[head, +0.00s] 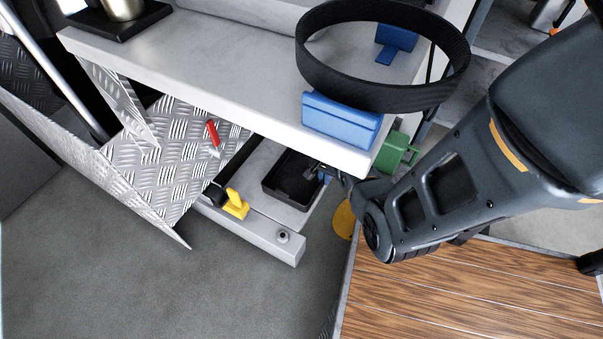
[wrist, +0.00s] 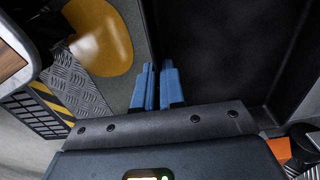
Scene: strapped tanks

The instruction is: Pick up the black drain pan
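The black drain pan (head: 288,181) is a shallow rectangular tray, low beneath the white bench, over a light grey surface. Whether it touches that surface I cannot tell. My gripper (head: 325,174) is at the pan's right side, partly hidden by my arm and the bench edge. In the wrist view, the blue fingers of my gripper (wrist: 156,85) are close together, with the pan's thin wall between them. The dark inside of the pan (wrist: 230,50) fills the upper right of that view.
The white bench (head: 230,75) overhangs the pan, with blue blocks and a black strap loop (head: 312,75) on it. A green piece (head: 397,152) hangs near my arm. A yellow part (head: 236,204) and red-handled tool (head: 213,136) lie left. Grey floor is clear in front.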

